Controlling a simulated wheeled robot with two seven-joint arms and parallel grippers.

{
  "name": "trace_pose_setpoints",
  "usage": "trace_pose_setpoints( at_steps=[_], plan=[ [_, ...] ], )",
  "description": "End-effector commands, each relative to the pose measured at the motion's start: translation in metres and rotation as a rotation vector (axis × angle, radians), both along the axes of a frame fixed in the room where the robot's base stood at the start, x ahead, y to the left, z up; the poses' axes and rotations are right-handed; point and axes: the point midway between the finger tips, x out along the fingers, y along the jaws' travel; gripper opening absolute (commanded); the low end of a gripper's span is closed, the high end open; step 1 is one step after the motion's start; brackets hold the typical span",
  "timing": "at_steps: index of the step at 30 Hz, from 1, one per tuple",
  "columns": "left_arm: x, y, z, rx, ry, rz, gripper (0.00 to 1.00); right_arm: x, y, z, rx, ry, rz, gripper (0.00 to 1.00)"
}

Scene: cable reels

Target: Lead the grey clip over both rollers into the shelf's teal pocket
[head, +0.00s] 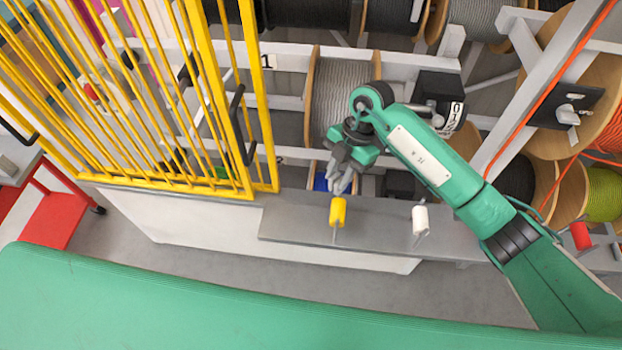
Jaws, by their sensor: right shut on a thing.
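My right gripper (341,174), on the green arm from the right, points down just behind the yellow roller (337,211). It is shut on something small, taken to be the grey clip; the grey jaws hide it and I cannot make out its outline. A blue patch (320,181) shows left of the jaws. I cannot make out a teal pocket. My left gripper is not in view.
A yellow barred gate (235,100) stands left of the gripper. Behind it are cable reels, including a grey one (340,95). A red roller (580,235) is at the right. An orange cable (545,95) runs down a grey post. A red cart (45,215) stands far left.

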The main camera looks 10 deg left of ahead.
Motion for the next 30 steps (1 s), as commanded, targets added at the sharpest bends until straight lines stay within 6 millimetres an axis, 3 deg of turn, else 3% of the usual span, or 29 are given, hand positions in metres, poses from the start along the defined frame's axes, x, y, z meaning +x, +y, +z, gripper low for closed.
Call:
trace_pose_setpoints(
  at_steps=[9,15,22,30],
  plan=[
    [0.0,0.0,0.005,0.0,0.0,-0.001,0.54,-0.014,0.041,-0.011,0.002,0.001,-0.594,0.05],
    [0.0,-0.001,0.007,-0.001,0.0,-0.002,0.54,-0.018,0.057,-0.015,0.0,-0.001,-0.819,0.05],
    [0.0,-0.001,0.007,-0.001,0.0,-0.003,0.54,-0.019,0.058,-0.018,-0.002,-0.001,-0.899,0.05],
    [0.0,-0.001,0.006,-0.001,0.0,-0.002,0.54,-0.018,0.031,-0.018,-0.004,-0.002,-0.898,0.05]
  ],
)
